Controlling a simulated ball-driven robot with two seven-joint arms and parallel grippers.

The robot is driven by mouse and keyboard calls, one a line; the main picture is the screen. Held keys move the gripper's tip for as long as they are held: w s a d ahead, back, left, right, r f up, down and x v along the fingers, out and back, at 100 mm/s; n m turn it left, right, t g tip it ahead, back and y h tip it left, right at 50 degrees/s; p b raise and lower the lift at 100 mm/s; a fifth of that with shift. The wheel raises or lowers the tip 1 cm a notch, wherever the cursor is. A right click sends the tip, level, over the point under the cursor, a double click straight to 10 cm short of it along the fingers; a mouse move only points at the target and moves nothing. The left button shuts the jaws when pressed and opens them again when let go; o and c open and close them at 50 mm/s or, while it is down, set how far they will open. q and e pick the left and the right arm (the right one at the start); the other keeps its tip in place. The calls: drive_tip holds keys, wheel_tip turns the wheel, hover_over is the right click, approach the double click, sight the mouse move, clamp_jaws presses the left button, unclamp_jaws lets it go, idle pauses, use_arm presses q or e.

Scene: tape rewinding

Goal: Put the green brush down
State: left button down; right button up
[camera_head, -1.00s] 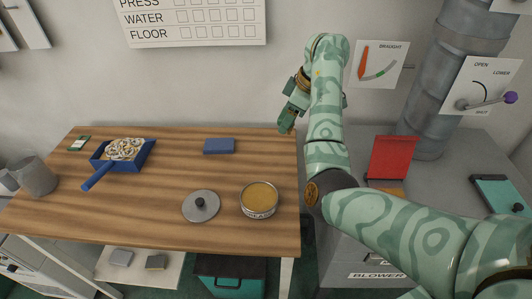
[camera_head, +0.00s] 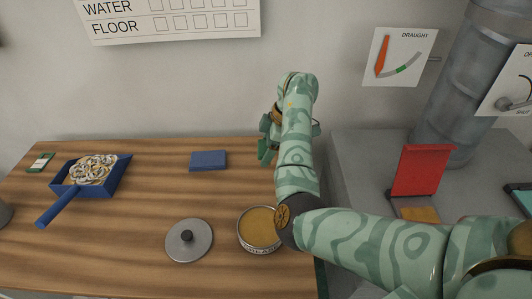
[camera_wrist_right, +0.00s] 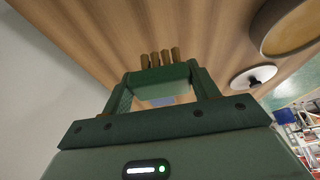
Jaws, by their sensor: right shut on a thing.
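My right gripper (camera_head: 268,134) is over the back right part of the wooden table (camera_head: 150,225), partly hidden by my right arm. In the right wrist view my right gripper (camera_wrist_right: 160,88) is shut on the green brush (camera_wrist_right: 163,76), a green bar with a row of brown tufts. The tufts point toward the tabletop. I cannot tell whether they touch it. The brush is mostly hidden by the arm in the head view. My left gripper is not in view.
A blue block (camera_head: 208,160) lies left of the gripper. An open tin (camera_head: 258,228) and a grey lid (camera_head: 189,240) stand nearer. A blue dustpan (camera_head: 117,176) with pale curls is at left. A red flap (camera_head: 421,170) stands right. Bare wood surrounds the blue block.

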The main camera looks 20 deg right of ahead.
drive_tip(key=shift+w+d+f+b, duration=0.1)
drive_tip(key=shift+w+f+b, duration=0.35)
drive_tip(key=shift+f, duration=0.25)
drive_tip(key=f, duration=0.1)
drive_tip(key=f+b, duration=0.2)
drive_tip(key=shift+w+d+f, duration=0.15)
drive_tip(key=shift+w+f, duration=0.05)
drive_tip(key=shift+w, duration=0.05)
drive_tip(key=shift+r, duration=0.15)
drive_tip(key=shift+s+r, duration=0.1)
drive_tip(key=shift+r, duration=0.15)
drive_tip(key=shift+f, duration=0.45)
drive_tip(key=o, duration=0.9)
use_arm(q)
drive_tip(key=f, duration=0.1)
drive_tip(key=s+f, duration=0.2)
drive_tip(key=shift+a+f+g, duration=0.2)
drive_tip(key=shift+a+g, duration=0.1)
